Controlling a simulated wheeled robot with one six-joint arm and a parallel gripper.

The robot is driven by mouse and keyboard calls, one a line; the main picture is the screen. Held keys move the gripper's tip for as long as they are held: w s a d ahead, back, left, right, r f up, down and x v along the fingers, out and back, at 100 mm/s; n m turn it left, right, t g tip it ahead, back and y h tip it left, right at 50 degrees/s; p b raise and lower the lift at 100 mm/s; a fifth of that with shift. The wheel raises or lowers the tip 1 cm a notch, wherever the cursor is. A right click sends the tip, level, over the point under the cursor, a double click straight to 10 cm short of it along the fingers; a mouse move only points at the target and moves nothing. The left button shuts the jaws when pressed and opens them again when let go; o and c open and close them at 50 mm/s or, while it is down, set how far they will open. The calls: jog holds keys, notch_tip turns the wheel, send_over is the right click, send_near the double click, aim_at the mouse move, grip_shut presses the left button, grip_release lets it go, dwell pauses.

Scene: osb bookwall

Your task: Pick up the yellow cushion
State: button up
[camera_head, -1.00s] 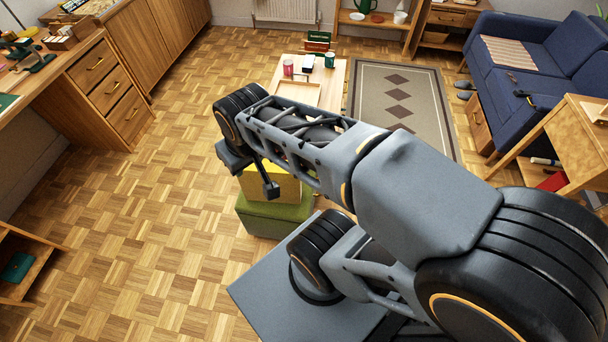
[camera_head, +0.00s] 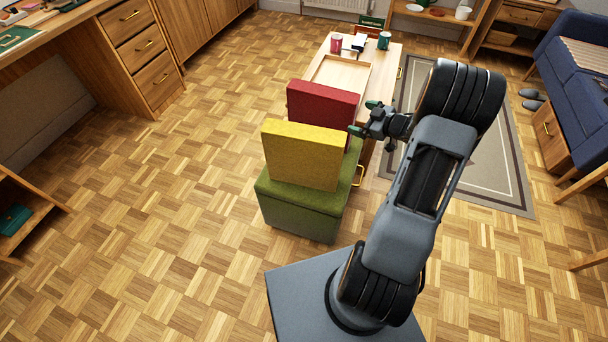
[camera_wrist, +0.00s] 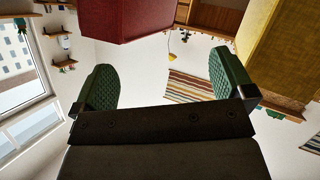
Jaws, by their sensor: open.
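The yellow cushion (camera_head: 301,155) stands upright on a green pouf (camera_head: 300,208), in front of a red cushion (camera_head: 322,102). In the wrist view the yellow cushion (camera_wrist: 284,50) is at the upper right and the red cushion (camera_wrist: 126,16) at the upper left. My gripper (camera_head: 362,118) is just right of the two cushions, at about their height. In the wrist view its green-padded fingers (camera_wrist: 162,88) are wide apart with nothing between them. It does not appear to hold either cushion.
A low wooden table (camera_head: 381,61) behind the pouf bears a tray (camera_head: 340,75), a red cup (camera_head: 336,43) and a green cup (camera_head: 384,40). A desk with drawers (camera_head: 140,46) is at the left. The parquet floor left of the pouf is clear.

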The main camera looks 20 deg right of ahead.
jog(key=s+f+n+g+y+b, duration=0.2)
jog(key=s+f+y+b, duration=0.5)
jog(key=s+f, duration=0.55)
jog(key=shift+g+y, duration=0.5)
jog(key=shift+y, duration=0.3)
jog(key=shift+w+d+f+b+x, duration=0.2)
jog(key=shift+b+x, duration=0.3)
jog(key=shift+x, duration=1.8)
jog(key=shift+w+f+b+x, duration=0.15)
jog(key=shift+f+b+x, duration=0.3)
jog(key=shift+x, duration=1.85)
jog(key=shift+w+d+f+b+x, duration=0.15)
jog(key=shift+b+x, duration=0.45)
jog(key=shift+x, duration=1.75)
jog(key=shift+r, duration=0.1)
jog(key=shift+c, duration=0.3)
jog(key=c, duration=0.9)
jog(key=shift+c, duration=0.5)
jog(key=shift+r, duration=0.1)
